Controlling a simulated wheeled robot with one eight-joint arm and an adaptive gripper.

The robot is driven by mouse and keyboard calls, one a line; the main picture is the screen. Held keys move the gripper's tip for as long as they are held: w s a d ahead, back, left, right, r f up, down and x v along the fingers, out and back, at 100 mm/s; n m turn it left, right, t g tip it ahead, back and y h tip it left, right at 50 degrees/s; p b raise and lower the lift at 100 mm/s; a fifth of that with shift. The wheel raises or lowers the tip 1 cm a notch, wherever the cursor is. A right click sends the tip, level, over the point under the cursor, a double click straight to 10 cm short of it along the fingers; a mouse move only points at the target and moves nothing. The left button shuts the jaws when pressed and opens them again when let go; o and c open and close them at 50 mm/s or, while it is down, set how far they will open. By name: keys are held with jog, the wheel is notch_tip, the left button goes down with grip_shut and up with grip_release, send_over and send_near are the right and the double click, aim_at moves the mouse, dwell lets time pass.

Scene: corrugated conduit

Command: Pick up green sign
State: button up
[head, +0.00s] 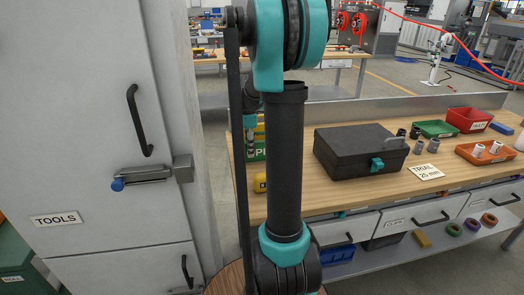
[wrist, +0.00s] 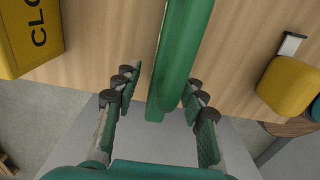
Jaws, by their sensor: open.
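The green sign (head: 257,153) stands on the wooden workbench in the head view, with part of its pale lettering showing. My dark arm hides much of it. In the wrist view the green sign (wrist: 183,55) is seen from above as a long narrow green shape. It runs from the top edge down to between my fingers. My gripper (wrist: 160,84) is open, with one pair of fingers on each side of the sign's near end. I see a gap on the left; the right fingers look close to the sign, and contact cannot be told.
A yellow block marked "CLO" (wrist: 30,35) lies left of my gripper and a yellow object (wrist: 288,87) lies right. A black case (head: 360,148), a green bin (head: 436,129), a red bin (head: 468,120) and an orange tray (head: 486,153) stand further right on the bench (head: 330,207). A grey cabinet (head: 100,100) stands left.

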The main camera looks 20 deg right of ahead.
jog(key=shift+f, duration=0.55)
grip_shut()
jog(key=shift+r, duration=0.15)
notch_tip(320, 180, up, 20)
dwell(0.5)
